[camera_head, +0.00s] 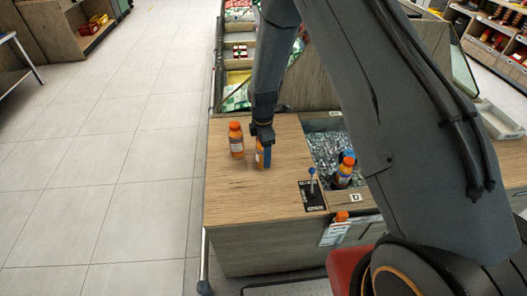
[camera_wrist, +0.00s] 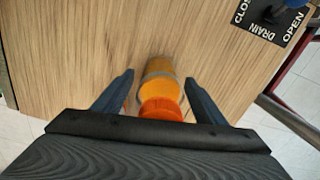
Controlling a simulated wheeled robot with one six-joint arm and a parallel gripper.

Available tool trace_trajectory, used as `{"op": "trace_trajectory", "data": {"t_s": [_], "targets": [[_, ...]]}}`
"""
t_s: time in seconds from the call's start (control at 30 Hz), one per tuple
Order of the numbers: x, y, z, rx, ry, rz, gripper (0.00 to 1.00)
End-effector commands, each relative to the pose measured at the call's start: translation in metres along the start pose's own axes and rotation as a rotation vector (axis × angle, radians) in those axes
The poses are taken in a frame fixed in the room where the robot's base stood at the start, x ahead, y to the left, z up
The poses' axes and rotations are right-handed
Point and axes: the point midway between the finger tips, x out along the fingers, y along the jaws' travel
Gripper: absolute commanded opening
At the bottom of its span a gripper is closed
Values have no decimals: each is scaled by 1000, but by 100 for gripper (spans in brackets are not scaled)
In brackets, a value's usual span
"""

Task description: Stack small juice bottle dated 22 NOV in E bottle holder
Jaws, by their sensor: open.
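Two small orange juice bottles with orange caps stand on the wooden counter. One bottle (camera_head: 236,139) stands upright to the left, clear of my gripper. The other bottle (camera_head: 260,156) is at my gripper (camera_head: 264,143), partly hidden behind it. In the wrist view, this bottle (camera_wrist: 160,90) lies between the two spread fingers of my gripper (camera_wrist: 160,92), with a gap on each side. Its date is not readable. A holder marked D (camera_head: 355,198) is at the counter's front right; no E mark is readable.
An ice bin (camera_head: 326,150) holds a bottle with a blue cap (camera_head: 347,162). A drain lever (camera_head: 312,180) stands on a black plate at the counter's right. Another orange-capped bottle (camera_head: 341,216) sits below the D mark. The counter's left front is clear.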

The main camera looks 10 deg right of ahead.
Motion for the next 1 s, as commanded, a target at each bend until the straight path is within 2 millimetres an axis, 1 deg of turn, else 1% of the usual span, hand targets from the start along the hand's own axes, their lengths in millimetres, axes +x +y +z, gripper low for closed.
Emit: {"op": "trace_trajectory", "data": {"t_s": [0.17,0.2,0.27,0.5,0.53,0.57,0.83,1.0], "targets": [[0,0,0,0,0,0,65],[0,0,0,0,0,0,63],[0,0,0,0,0,0,53],[0,0,0,0,0,0,13],[0,0,0,0,0,1,12],[0,0,0,0,0,1,8],[-3,1,0,0,0,1,8],[-14,1,0,0,0,2,8]]}}
